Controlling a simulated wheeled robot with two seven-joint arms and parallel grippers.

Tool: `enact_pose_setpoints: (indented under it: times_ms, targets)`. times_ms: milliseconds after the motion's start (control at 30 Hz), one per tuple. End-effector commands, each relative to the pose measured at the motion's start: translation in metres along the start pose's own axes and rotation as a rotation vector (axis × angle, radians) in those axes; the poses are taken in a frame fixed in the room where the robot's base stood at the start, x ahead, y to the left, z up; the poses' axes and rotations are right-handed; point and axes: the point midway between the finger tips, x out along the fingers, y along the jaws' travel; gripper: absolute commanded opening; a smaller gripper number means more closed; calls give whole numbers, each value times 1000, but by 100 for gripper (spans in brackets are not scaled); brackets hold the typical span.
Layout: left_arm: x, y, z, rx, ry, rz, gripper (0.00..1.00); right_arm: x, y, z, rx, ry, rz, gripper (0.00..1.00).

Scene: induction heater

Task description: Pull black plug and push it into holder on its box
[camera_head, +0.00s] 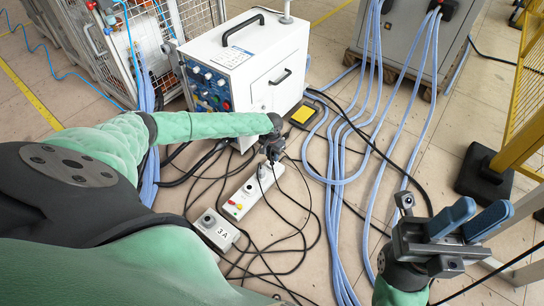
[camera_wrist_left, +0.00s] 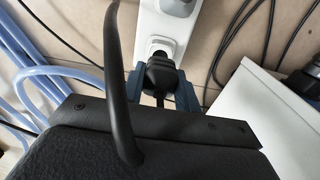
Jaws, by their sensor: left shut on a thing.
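My left gripper (camera_head: 272,152) is shut on the black plug, just in front of the white machine's lower right side. In the left wrist view its two blue fingers (camera_wrist_left: 161,90) sit on either side of the black plug (camera_wrist_left: 161,73). The plug's front meets a white socket piece on a long white strip (camera_wrist_left: 166,22); I cannot tell how deep it sits. My right gripper (camera_head: 468,219) is open and empty at the right.
A white machine (camera_head: 262,66) with knobs and a handle stands behind my left gripper. A small box marked 3A (camera_head: 215,230) lies on the floor. Black cables and blue hoses (camera_head: 335,180) cross the floor. A yellow fence (camera_head: 525,105) stands at the right.

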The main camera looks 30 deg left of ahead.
Motion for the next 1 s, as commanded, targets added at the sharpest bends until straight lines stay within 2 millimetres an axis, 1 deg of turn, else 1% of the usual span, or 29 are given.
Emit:
enact_pose_setpoints:
  times_ms: [33, 700, 1000]
  targets:
    - [-3, 0, 0, 0, 0, 0, 0, 3, 0, 0, 1, 2, 2, 29]
    - [-21, 0, 0, 0, 0, 0, 0, 24, 4, -4, 12, 29, 30, 29]
    - [-22, 0, 0, 0, 0, 0, 0, 25, 5, -4, 14, 32, 34, 29]
